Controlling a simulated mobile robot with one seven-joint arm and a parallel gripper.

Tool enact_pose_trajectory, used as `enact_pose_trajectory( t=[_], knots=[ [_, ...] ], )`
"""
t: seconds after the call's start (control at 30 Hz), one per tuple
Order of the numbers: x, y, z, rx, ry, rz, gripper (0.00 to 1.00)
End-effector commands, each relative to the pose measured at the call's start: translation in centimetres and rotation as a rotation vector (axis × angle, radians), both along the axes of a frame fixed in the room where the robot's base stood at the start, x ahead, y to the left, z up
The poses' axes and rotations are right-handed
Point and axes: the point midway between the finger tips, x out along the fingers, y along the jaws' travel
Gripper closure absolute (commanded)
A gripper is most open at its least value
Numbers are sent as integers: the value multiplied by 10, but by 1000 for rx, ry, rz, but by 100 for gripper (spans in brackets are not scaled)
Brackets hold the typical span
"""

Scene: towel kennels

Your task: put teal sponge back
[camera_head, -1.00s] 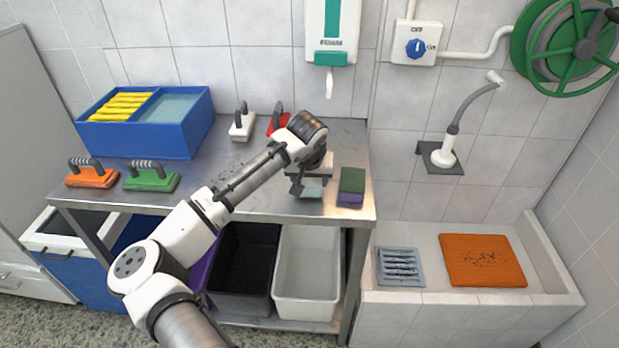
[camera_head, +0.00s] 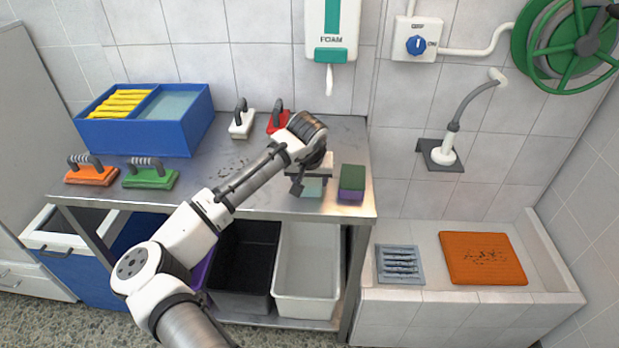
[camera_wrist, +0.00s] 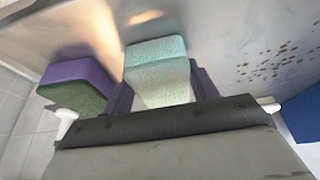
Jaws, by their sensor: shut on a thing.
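The teal sponge (camera_head: 313,188) is at the right part of the steel table, under my gripper (camera_head: 312,178). In the wrist view the sponge (camera_wrist: 158,72) is pale teal and sits between the two fingers of my gripper (camera_wrist: 160,88), which are shut on it. Whether its underside touches the tabletop I cannot tell. A purple and green sponge (camera_head: 351,184) stands just right of it, and also shows in the wrist view (camera_wrist: 77,87), apart from my gripper.
The steel table (camera_head: 235,175) also holds a blue bin (camera_head: 140,140) with yellow items, and orange, green, white and red handled brushes. Dark specks mark the tabletop. An orange mat (camera_head: 482,258) and a drain grate (camera_head: 400,265) lie in the basin at right.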

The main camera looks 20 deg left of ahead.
Motion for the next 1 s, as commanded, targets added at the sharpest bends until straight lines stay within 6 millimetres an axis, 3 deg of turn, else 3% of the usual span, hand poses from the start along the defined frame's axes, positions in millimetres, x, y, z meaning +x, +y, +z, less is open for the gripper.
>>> enact_pose_trajectory(
  t=[0.03, 0.07, 0.23, 0.53, 0.67, 1.0],
  knots=[
    [0, 0, -1, 0, 0, 0, 60],
    [0, 0, -1, 0, 0, 0, 39],
    [0, 0, -1, 0, 0, 0, 17],
    [0, 0, 0, 0, -1, 0, 17],
    [-4, -2, 10, 0, -3, 0, 17],
    [-31, -10, 77, 2, -4, -1, 17]
  ],
)
